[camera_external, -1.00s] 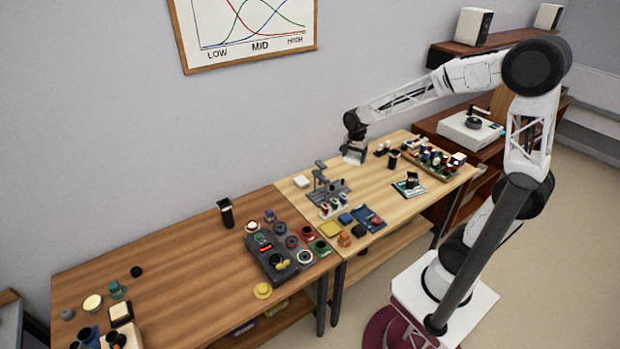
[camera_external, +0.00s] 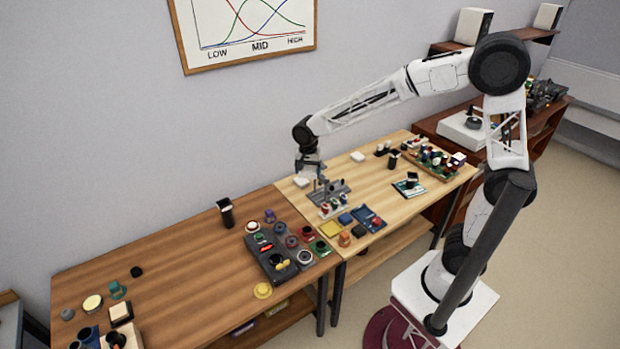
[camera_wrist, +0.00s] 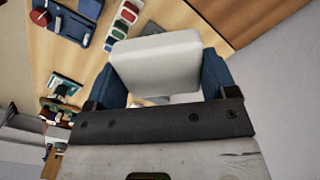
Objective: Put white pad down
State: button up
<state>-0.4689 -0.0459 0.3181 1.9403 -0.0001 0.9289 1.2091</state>
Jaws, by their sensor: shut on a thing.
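My gripper (camera_external: 311,169) is over the far left part of the light wooden bench (camera_external: 335,171), close to the grey press stand (camera_external: 330,190). In the wrist view, its two blue fingers are shut on a white pad (camera_wrist: 155,62), which lies between them. The held pad is hard to make out in the external view. I cannot tell whether the held pad touches anything.
A strip of coloured pads (camera_wrist: 124,20) and a blue tray (camera_wrist: 72,24) are near my gripper. A yellow pad (camera_external: 331,229) and dark cup (camera_external: 393,159) stand on the same bench. The darker bench (camera_external: 170,265) adjoins at left, with a black cup (camera_external: 226,212).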

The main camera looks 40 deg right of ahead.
jog(key=s+a+n, duration=0.2)
jog(key=s+a, duration=0.2)
jog(key=a, duration=0.9)
jog(key=s+a+n, duration=0.2)
jog(key=s+a, duration=0.2)
jog(key=a, duration=0.8)
jog(key=s+a+f+n, duration=0.1)
jog(key=s+a+n, duration=0.1)
jog(key=s+a, duration=0.8)
jog(key=s+a+f+n, duration=0.1)
jog(key=s+a+n, duration=0.1)
jog(key=s+a, duration=0.85)
jog(key=f, duration=0.6)
jog(key=w+a+f, duration=0.1)
jog(key=f, duration=0.5)
jog(key=w+a+f, duration=0.1)
jog(key=f, duration=0.5)
jog(key=shift+w, duration=0.2)
send_over(194, 324)
jog(key=shift+s+d+f, duration=0.15)
jog(key=shift+d+f, duration=0.2)
jog(key=shift+f, duration=0.35)
jog(key=shift+a, duration=0.15)
jog(key=shift+a, duration=0.2)
jog(key=shift+f, duration=1.75)
